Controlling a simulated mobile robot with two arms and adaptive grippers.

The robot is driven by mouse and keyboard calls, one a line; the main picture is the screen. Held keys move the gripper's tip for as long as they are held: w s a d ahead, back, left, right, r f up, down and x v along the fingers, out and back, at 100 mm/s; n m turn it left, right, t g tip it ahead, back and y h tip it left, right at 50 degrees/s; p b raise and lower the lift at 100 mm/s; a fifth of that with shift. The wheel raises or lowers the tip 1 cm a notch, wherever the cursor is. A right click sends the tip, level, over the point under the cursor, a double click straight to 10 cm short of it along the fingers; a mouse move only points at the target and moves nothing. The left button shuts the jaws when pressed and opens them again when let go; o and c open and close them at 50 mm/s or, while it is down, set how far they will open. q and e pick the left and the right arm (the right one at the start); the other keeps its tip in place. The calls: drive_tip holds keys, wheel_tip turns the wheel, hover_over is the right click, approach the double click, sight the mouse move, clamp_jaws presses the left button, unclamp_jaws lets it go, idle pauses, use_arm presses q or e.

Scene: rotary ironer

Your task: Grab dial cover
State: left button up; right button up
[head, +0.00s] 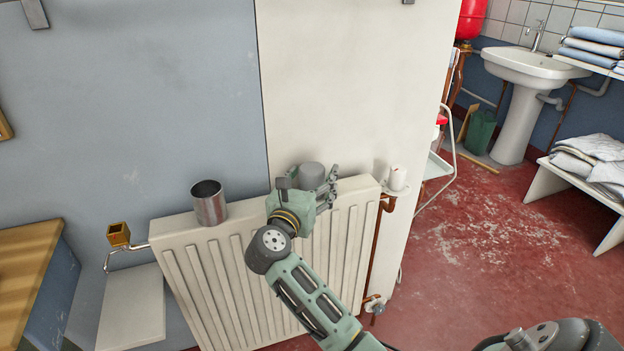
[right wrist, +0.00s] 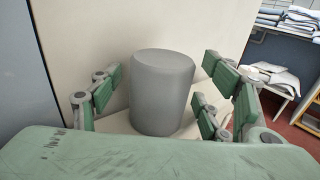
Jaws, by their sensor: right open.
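A plain grey tapered cap (head: 312,175), which looks like the dial cover, stands upright on top of the white radiator (head: 343,225). It also shows large in the middle of the right wrist view (right wrist: 162,92). My right gripper (head: 322,190) is open at the cap. In the right wrist view its green fingers (right wrist: 152,100) stand on both sides of the cap, with a visible gap on the left. The right fingers look closer, but I cannot tell whether they touch. The cap's lower part is partly hidden in the head view. My left gripper is not in view.
A metal cup (head: 210,208) stands on the radiator to the left. A white cylinder (head: 397,178) sits right of the gripper, by copper pipes (head: 378,245). A small brass square cup (head: 118,235) is far left. The wall rises close behind; red floor (head: 470,240) is free at right.

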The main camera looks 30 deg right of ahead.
drive_tip(key=c, duration=1.1)
drive_tip(key=shift+o, duration=0.2)
drive_tip(key=shift+r, duration=0.1)
